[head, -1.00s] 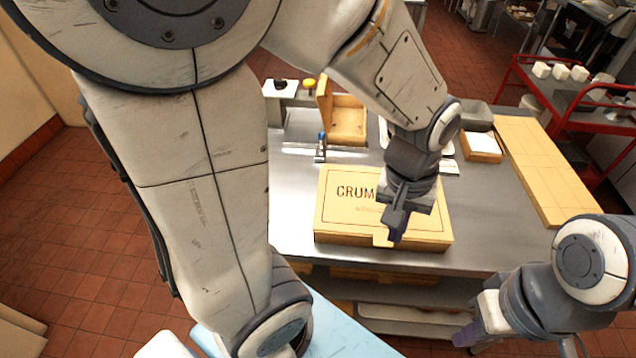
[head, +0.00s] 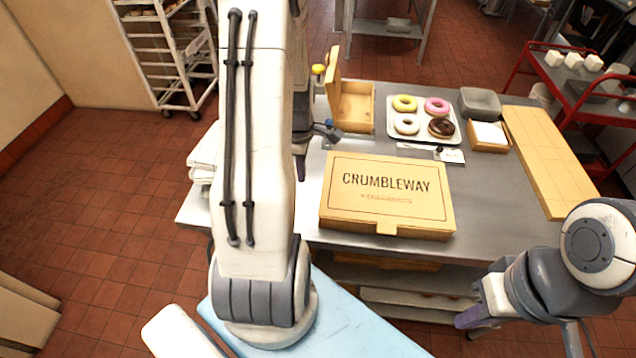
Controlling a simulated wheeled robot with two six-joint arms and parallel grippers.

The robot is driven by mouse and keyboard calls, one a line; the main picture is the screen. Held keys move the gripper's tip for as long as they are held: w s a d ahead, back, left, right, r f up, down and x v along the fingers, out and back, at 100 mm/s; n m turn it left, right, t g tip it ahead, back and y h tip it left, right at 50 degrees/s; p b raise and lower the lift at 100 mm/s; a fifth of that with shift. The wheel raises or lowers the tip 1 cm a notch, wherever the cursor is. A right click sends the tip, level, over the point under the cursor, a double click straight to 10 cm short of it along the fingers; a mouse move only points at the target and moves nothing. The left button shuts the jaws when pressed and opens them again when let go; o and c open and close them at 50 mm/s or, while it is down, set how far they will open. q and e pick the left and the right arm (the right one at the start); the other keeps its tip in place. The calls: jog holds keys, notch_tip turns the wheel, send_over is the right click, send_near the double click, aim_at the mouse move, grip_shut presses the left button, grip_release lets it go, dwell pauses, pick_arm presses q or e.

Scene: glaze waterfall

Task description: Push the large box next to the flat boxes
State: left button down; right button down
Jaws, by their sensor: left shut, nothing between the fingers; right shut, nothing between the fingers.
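The large box (head: 385,212) is a closed tan carton marked CRUMBLEWAY. It lies near the front edge of the steel table (head: 480,222). The flat boxes (head: 548,160) are a long, low tan stack at the table's right side, with bare table between them and the large box. My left gripper (head: 301,166) shows only partly behind my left arm, left of the large box's back left corner; it looks shut and empty. My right gripper (head: 473,322) is shut and empty, low in front of the table's front edge, right of the large box.
Behind the large box are an open carton (head: 355,108), a tray of donuts (head: 422,128), a grey container (head: 479,103) and a small box with white paper (head: 488,136). A red cart (head: 560,95) stands beyond the table at right.

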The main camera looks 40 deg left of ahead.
pick_arm(q)
notch_tip(320, 180, down, 5)
jog(key=shift+d+r+p, duration=0.1)
jog(key=shift+p, duration=0.35)
jog(key=shift+w+d+r+p, duration=0.1)
jog(key=shift+w+d+p, duration=0.3)
jog(key=shift+d, duration=0.15)
jog(key=shift+w+d+r+p, duration=0.1)
jog(key=shift+w+d+p, duration=0.25)
jog(key=shift+d, duration=0.2)
jog(key=shift+w+d+f, duration=0.15)
jog(key=shift+w+d, duration=0.2)
jog(key=shift+d, duration=0.15)
